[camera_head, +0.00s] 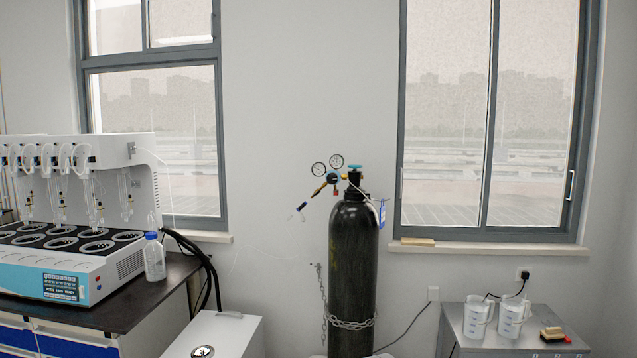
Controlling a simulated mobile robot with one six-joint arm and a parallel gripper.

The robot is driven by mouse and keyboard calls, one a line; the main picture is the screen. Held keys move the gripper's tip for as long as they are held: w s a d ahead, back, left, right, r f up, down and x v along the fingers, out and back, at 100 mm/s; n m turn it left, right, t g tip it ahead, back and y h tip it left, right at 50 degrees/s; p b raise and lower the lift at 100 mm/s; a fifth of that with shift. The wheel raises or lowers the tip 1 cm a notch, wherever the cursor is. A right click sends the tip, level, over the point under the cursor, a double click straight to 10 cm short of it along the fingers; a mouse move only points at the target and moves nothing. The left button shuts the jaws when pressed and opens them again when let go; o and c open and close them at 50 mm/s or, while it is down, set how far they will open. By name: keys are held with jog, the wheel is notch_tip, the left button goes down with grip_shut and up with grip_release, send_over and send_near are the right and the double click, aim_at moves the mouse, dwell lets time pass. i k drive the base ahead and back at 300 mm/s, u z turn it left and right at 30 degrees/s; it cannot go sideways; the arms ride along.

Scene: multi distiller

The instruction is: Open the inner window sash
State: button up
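The right window (587,150) has a grey frame and two tall sashes side by side, a left sash (445,120) and a right sash (535,120). They meet at a narrow upright in the middle, and no open gap shows. A small light handle (570,185) is on the right sash's right edge. Another slim handle (401,185) shows at the left sash's left edge. I cannot tell for certain which sash is the inner one. My gripper is not in view.
A black gas cylinder (352,270) with gauges and a chain stands left of the window. A low grey cabinet (470,335) with two clear jugs (477,318) stands below it. A small wooden block (417,242) lies on the sill (490,248). A distiller (60,240) occupies the left bench.

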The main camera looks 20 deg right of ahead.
aim_at(449, 60)
jog(key=u, duration=1.05)
jog(key=i, duration=1.75)
jog(key=z, duration=2.9)
jog(key=i, duration=0.45)
